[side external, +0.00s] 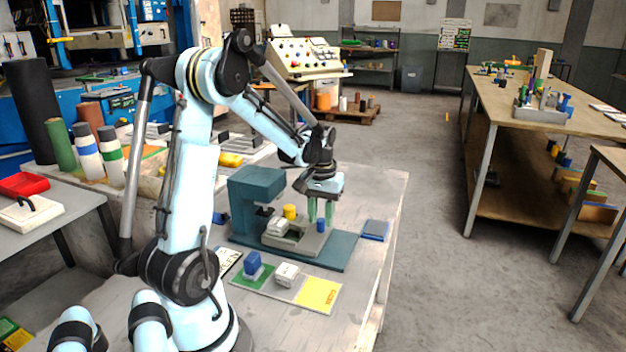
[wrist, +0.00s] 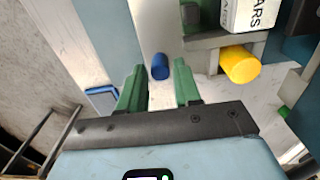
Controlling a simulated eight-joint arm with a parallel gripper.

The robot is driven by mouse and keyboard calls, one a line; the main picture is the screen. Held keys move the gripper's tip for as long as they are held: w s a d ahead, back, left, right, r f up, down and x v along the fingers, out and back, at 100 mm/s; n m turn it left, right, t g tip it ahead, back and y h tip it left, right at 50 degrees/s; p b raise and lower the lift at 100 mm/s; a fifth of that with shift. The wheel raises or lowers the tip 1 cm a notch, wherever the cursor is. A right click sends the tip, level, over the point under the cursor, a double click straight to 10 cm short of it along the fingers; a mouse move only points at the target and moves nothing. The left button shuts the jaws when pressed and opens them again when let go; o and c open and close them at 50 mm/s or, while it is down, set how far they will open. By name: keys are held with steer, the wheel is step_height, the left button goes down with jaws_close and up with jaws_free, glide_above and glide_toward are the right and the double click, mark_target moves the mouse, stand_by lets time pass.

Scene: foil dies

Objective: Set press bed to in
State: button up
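The teal press (side external: 255,192) stands on the bench with its base plate (side external: 330,262) reaching to the right. The grey press bed (side external: 303,243) sits on that plate, extending out to the right of the press head. A small blue peg (side external: 321,226) stands at its outer end. A white lettered die (side external: 277,227) sits on the bed near the head, beside a yellow cylinder (side external: 290,211). My gripper (side external: 320,219) points down over the blue peg, its green fingers apart. In the wrist view the peg (wrist: 160,67) shows between and beyond the fingertips; contact is not visible.
In front of the press lies a card (side external: 318,294) with green and yellow areas. A blue block (side external: 253,263) and a white die (side external: 287,274) stand on it. A blue pad (side external: 375,230) lies right of the press near the bench edge. Rolls stand at left.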

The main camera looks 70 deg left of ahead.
steer(key=shift+f, duration=0.3)
steer(key=shift+c, duration=0.5)
jaws_close()
steer(key=shift+s+a, duration=1.5)
steer(key=shift+a, duration=0.05)
steer(key=shift+o, duration=0.5)
jaws_free()
step_height(320, 180, up, 12)
